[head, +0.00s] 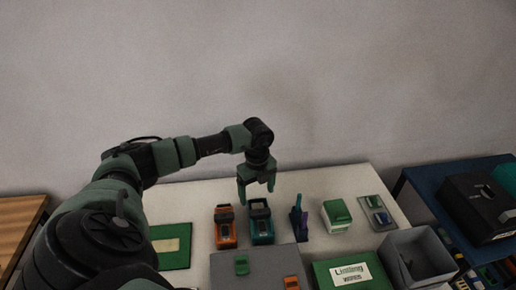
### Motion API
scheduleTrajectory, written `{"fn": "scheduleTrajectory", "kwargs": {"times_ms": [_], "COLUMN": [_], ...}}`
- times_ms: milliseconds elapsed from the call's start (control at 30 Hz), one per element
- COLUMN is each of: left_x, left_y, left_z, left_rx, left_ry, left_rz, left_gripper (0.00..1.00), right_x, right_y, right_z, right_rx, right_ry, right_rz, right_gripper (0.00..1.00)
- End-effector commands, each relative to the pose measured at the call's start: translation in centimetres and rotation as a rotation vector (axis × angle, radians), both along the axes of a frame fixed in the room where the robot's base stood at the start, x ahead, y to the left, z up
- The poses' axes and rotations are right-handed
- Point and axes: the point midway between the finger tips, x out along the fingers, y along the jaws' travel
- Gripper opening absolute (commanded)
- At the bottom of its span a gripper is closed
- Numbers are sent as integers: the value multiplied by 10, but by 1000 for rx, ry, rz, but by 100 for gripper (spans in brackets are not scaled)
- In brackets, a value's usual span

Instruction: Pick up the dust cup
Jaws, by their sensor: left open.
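My left gripper (257,193) hangs pointing down over the back of the table, open, with nothing seen between its fingers. Just below and in front of it stands a teal and black device (261,224). An orange and black device (225,229) stands to its left. My right gripper is not in view.
A grey mat (265,283) holds a small green piece (241,264) and an orange piece (291,282). A green labelled box (322,271), an open grey bin (436,251), a green-topped white box (336,215) and a small tray (374,204) stand right. A green panel (173,259) lies left.

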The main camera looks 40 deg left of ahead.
Motion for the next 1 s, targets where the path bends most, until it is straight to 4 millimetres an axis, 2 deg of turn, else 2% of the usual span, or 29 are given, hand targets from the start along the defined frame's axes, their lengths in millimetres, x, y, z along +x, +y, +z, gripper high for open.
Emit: {"fn": "scheduleTrajectory", "kwargs": {"times_ms": [167, 300, 600, 867, 900, 1000], "left_x": [0, 1, 1, 2, 2, 2], "left_y": [-3, -2, -2, -2, -2, -2], "left_z": [-22, -42, -49, -49, -49, -49], "left_rx": [-2, -1, 0, 0, 0, 0], "left_ry": [5, 1, 0, 0, 0, 0], "left_rz": [0, -1, -2, -1, -1, -1], "left_gripper": [82, 82, 82, 10, 7, 6], "right_x": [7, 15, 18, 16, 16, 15], "right_y": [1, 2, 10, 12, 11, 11], "right_z": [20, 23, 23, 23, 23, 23], "right_rx": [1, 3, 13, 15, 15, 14], "right_ry": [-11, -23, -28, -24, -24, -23], "right_rz": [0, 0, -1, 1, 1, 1], "right_gripper": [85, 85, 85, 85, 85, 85]}}
